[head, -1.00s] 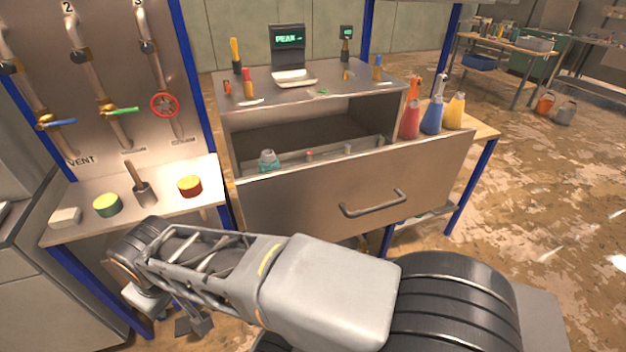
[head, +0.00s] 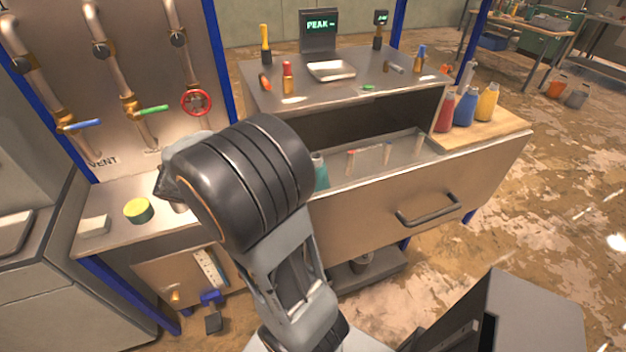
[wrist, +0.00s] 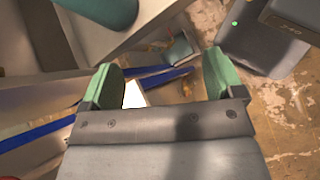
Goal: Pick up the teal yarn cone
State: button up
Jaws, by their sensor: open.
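The teal yarn cone (head: 320,173) stands upright in the open drawer (head: 400,205), near its left end, with a pale grey tip. My raised arm hides part of it in the head view. In the wrist view a teal rounded body (wrist: 104,10), which looks like the cone, is cut off by the top edge. My gripper (wrist: 158,82) has two green fingers spread apart with nothing between them. The teal body lies beyond the left finger, apart from it. In the head view my arm hides the fingers.
Several small items lie in the drawer right of the cone. The cabinet top (head: 345,85) holds a scale and tools. A side shelf (head: 125,225) at left carries a yellow-green tin (head: 139,209) and a pale block (head: 94,226). Coloured bottles (head: 464,108) stand right of the cabinet.

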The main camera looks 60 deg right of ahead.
aim_at(322, 177)
jog(key=w+d+n+g+h+p, duration=0.25)
jog(key=d+n+g+h, duration=0.3)
jog(key=d, duration=0.55)
jog(key=s+d+p, duration=0.1)
jog(key=s+d, duration=0.2)
jog(key=d, duration=0.2)
jog(key=s+d+h+p, duration=0.1)
jog(key=s+d+p, duration=0.1)
jog(key=s+d, duration=0.2)
jog(key=shift+d+r+p, duration=0.3)
jog(key=shift+d, duration=1)
jog(key=shift+m, duration=0.25)
jog(key=shift+c, duration=0.5)
jog(key=shift+s+a+f, duration=0.15)
grip_shut()
